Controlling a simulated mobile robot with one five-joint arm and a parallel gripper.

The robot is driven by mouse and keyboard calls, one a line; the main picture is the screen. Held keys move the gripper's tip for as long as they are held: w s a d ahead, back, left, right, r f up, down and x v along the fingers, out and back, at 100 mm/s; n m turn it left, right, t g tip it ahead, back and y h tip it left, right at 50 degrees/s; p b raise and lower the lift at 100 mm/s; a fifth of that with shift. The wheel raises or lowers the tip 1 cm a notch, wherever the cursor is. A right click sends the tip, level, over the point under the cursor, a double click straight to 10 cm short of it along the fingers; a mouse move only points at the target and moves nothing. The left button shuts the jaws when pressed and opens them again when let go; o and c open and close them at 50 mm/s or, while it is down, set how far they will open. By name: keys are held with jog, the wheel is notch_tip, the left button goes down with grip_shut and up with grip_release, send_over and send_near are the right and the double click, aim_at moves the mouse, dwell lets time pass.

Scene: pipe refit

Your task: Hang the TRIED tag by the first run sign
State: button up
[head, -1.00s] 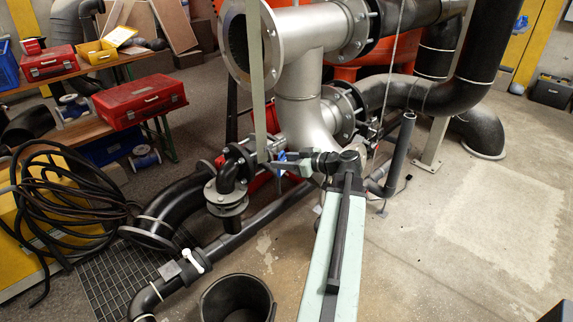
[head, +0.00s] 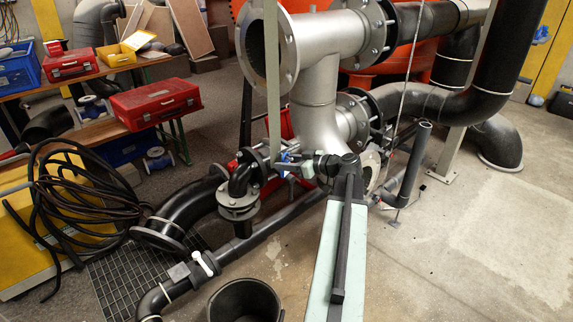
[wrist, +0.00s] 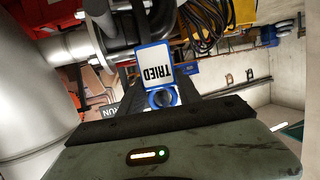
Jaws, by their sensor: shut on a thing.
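My gripper (head: 291,161) reaches forward in the head view, close to the black flanged pipe elbow. It is shut on the TRIED tag, which shows there as a small blue and white patch (head: 283,158). In the wrist view the tag (wrist: 155,66) is white with a blue border and its word upside down. Its blue round end (wrist: 161,97) sits between the fingers of my gripper (wrist: 158,92). A dark sign with the letters RUN (wrist: 110,109) shows behind my gripper at the left, mostly hidden. I cannot make out the sign in the head view.
A big silver pipe tee (head: 318,90) stands just beyond my gripper. A black bucket (head: 245,300) stands on the floor near the front. A hose coil (head: 75,195) and a red toolbox (head: 155,103) are at the left. The floor at the right is clear.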

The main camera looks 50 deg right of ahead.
dwell(0.4)
jog(key=o, duration=1.4)
jog(key=p+v, duration=0.2)
jog(key=v, duration=0.5)
jog(key=shift+s+r, duration=0.15)
jog(key=shift+s, duration=0.2)
jog(key=shift+s, duration=0.1)
jog(key=s, duration=0.5)
jog(key=shift+a, duration=0.15)
